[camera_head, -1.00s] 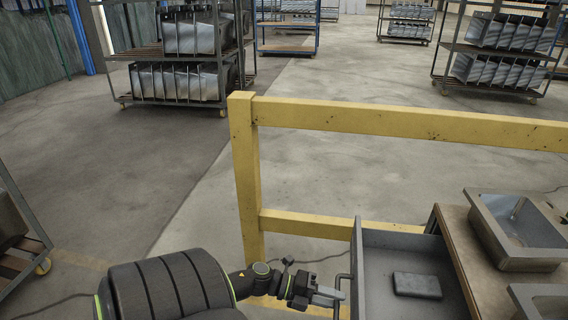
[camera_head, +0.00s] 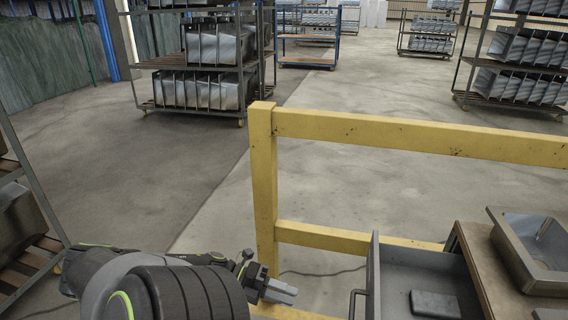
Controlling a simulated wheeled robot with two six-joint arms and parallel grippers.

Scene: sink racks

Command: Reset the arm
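My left gripper (camera_head: 281,290) is at the bottom centre of the head view, at the end of my dark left arm. Its two light grey fingers lie close together and point right, and I cannot tell if there is a gap between them. I see nothing held in it. It is to the left of the open grey drawer (camera_head: 388,262) and apart from the drawer's handle (camera_head: 356,303). A dark grey block (camera_head: 434,304) lies inside the drawer. My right gripper is not in view.
A yellow guard rail (camera_head: 420,138) stands just beyond the arm. A workbench (camera_head: 476,254) with a metal sink (camera_head: 538,248) is at the right. Racks of sinks (camera_head: 205,90) stand at the back, and another rack (camera_head: 30,190) is at the left. Open concrete floor lies between.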

